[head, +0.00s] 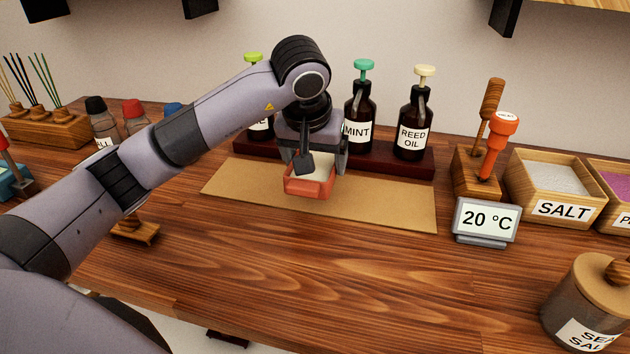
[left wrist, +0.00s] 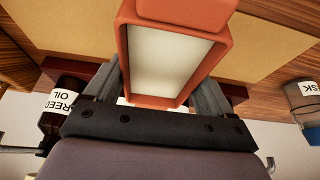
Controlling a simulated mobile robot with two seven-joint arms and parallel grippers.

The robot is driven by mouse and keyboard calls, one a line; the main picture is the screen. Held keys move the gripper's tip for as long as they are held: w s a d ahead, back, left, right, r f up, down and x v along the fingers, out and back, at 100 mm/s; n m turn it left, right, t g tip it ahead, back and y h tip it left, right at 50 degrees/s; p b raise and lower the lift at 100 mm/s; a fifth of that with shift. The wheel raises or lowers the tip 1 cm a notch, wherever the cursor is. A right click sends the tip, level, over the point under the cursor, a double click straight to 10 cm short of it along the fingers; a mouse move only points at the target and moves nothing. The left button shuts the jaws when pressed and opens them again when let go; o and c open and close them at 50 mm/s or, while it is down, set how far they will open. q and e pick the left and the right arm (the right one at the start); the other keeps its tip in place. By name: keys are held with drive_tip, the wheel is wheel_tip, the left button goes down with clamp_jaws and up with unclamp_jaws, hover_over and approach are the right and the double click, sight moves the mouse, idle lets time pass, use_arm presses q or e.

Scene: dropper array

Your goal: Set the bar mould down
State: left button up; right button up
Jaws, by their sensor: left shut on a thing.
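The bar mould (head: 309,189) is a small orange-red open box with a cream-white inside. My left gripper (head: 311,168) is shut on it, and the mould is over the tan mat (head: 390,206) in front of the dropper bottles. In the left wrist view the mould (left wrist: 172,55) sits between the two fingers of the left gripper (left wrist: 155,90). I cannot tell whether the mould touches the mat or hangs just above it. My right gripper is in neither view.
The mint bottle (head: 358,118) and the reed oil bottle (head: 414,125) stand on a dark red rack (head: 400,162) behind the mat. A 20 °C display (head: 487,219), a wooden tool holder (head: 474,176) and a salt box (head: 558,186) are to the right.

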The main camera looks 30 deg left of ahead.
sight(314, 175)
use_arm(q)
drive_tip(key=shift+f, duration=2.4)
drive_tip(key=shift+f, duration=0.2)
drive_tip(key=o, duration=1.2)
drive_tip(key=shift+c, duration=0.2)
